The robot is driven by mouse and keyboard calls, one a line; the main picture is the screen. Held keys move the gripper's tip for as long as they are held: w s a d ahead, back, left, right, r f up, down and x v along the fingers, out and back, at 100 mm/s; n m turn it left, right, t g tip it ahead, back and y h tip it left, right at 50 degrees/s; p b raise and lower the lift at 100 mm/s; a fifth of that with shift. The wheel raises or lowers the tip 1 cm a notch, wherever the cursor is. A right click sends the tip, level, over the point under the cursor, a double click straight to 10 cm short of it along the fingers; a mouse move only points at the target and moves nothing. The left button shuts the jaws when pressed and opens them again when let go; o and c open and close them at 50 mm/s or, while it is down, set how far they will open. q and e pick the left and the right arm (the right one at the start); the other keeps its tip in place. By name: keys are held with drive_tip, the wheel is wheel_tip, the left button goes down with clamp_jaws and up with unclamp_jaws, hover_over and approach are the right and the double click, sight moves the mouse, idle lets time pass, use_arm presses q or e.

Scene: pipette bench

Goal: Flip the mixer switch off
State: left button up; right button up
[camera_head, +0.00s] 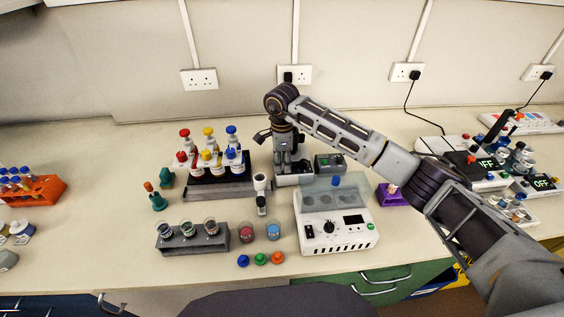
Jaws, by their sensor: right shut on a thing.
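My right arm reaches in from the lower right, and its gripper (284,148) points down over a grey stand-like device (295,179) at the back middle of the bench. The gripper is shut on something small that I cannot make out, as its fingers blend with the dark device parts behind. Right of it is a dark box with green markings (330,163). A white unit (337,232) with a black knob, a display and a clear lid stands in front. I cannot tell which of these carries the mixer switch. My left gripper is not in view.
A rack with red, yellow and blue topped bottles (220,190) stands left of the gripper. A grey vial rack (192,238) and several coloured caps lie nearer the front. An orange tube rack (32,190) is far left. Devices reading OFF (542,183) crowd the right.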

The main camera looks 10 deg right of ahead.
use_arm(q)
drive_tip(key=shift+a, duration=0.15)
use_arm(e)
drive_tip(key=o, duration=0.7)
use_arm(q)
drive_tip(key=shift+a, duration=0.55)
use_arm(e)
drive_tip(key=o, duration=0.3)
drive_tip(key=shift+r, duration=0.1)
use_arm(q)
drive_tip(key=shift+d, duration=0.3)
use_arm(e)
drive_tip(key=shift+r, duration=5.9)
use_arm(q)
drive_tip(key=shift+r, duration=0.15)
use_arm(e)
drive_tip(key=shift+r, duration=0.15)
use_arm(q)
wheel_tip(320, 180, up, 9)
drive_tip(key=p, duration=0.9)
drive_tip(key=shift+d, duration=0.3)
use_arm(e)
wheel_tip(320, 180, up, 9)
drive_tip(key=shift+f, duration=0.1)
